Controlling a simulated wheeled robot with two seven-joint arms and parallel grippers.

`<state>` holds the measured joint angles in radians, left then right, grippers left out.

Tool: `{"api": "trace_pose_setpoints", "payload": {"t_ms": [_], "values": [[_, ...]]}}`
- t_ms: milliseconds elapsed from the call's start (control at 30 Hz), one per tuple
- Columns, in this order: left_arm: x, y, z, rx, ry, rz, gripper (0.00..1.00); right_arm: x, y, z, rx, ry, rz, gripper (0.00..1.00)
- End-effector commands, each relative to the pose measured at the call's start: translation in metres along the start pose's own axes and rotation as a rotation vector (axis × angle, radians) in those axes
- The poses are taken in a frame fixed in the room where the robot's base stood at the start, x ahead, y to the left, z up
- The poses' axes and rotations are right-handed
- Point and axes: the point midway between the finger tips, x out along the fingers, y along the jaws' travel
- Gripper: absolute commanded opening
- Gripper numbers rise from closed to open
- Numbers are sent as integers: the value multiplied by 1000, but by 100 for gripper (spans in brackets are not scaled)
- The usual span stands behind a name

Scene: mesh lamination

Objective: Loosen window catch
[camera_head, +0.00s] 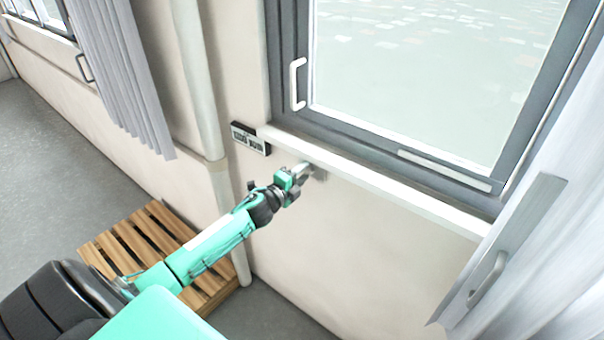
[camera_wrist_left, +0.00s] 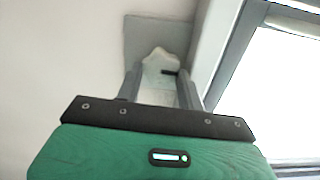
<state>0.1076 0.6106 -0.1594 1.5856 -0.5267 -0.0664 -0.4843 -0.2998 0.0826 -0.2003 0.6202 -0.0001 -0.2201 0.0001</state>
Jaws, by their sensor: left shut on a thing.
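The catch is a pale knob-like piece (camera_wrist_left: 160,62) on a grey plate (camera_wrist_left: 140,32), fixed to the wall beside the sill. My left gripper (camera_wrist_left: 160,88) is shut on the catch, with one finger on either side of it. In the head view my left gripper (camera_head: 308,171) is just under the window sill (camera_head: 375,180), and the catch is mostly hidden behind it. The window (camera_head: 420,70) has a dark grey frame and a white handle (camera_head: 297,84) on its left side. My right gripper is out of view.
A small dark sign (camera_head: 250,138) is on the wall left of the sill. A pale pipe (camera_head: 195,80) runs down the wall. A wooden pallet (camera_head: 150,235) lies on the floor below. Pale curtains (camera_head: 120,80) hang at left, and a grey handled panel (camera_head: 515,240) is at right.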

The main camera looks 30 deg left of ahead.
Motion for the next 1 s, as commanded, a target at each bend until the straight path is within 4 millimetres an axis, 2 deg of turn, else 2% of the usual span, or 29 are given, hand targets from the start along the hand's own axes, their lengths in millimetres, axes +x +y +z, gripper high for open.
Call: {"api": "trace_pose_setpoints", "payload": {"t_ms": [267, 700, 733, 800, 833, 1000], "values": [[0, -1, 2, -66, -3, -1, 15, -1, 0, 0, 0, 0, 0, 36], [0, -1, 1, -75, -3, -1, 15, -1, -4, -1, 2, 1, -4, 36], [0, -1, 1, -75, -3, -1, 42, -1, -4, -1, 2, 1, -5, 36], [0, -1, 1, -75, -2, -1, 56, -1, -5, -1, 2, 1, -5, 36], [0, -1, 1, -75, -2, -1, 60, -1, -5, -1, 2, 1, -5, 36], [1, -3, 2, -74, -2, -4, 60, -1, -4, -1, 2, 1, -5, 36]]}}
